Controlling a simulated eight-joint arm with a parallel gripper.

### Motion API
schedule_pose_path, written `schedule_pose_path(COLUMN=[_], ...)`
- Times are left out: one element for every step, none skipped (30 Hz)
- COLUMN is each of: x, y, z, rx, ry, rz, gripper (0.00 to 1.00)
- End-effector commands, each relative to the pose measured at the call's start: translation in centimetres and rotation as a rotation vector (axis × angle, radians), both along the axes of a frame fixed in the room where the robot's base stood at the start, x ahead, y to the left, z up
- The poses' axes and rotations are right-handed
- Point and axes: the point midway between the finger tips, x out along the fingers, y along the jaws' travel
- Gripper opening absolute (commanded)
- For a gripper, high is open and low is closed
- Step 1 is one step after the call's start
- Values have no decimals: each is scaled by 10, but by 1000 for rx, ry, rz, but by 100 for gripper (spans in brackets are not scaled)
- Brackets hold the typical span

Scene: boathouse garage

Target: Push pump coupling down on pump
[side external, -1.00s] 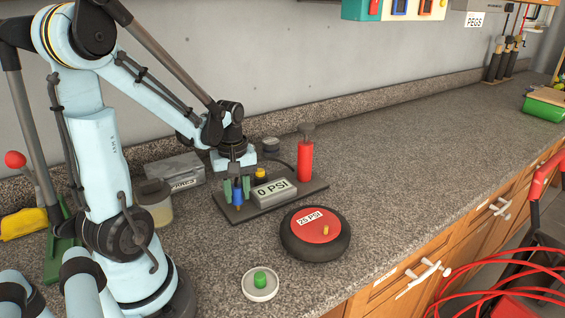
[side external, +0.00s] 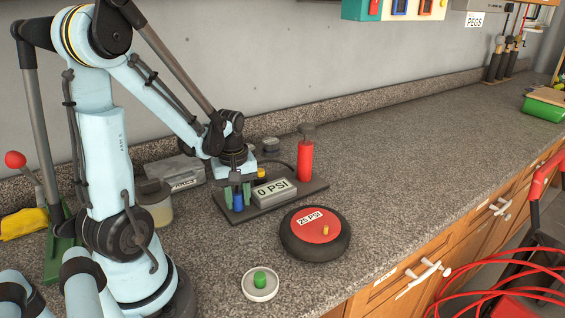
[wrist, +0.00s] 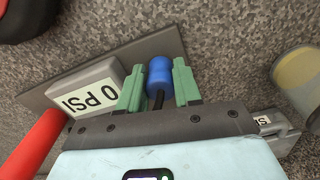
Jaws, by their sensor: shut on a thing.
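The pump stands on a dark base plate (side external: 298,194) with a red cylinder (side external: 305,158), a grey gauge reading "0 PSI" (side external: 273,191) and a small yellow part (side external: 260,173) behind it, partly hidden. My gripper (side external: 238,203) is over the plate's left end, pointing down. Its green fingers are shut on the blue coupling (side external: 238,202). In the wrist view the blue coupling (wrist: 159,72) sits between the fingers, with a dark stem running back toward the palm. Whether its lower end is fully seated on the pump cannot be told.
A round black and red float reading "25 PSI" (side external: 316,234) sits in front of the plate. A white dish with a green knob (side external: 260,284) is nearer the edge. A clear jar (side external: 156,202) and a grey case (side external: 177,172) stand to the left.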

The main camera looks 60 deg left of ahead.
Motion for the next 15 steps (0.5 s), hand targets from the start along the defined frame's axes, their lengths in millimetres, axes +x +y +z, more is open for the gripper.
schedule_pose_path(x=[0,0,0,0,0,0,0,0,0,0,0,0,0,0,0], y=[0,0,0,0,0,0,0,0,0,0,0,0,0,0,0], z=[-1,-1,-2,-3,-3,-4,-5,-5,-5,-5,-5,-5,-5,-5,-5], rx=[0,0,0,0,0,0,0,0,0,0,0,0,0,0,0], ry=[0,0,0,0,0,0,0,0,0,0,0,0,0,0,0], rz=[0,0,0,0,0,0,0,0,0,0,0,0,0,0,0], gripper=[0,0,0,0,0,0,0,0,39,44,49,55,59,63,63])
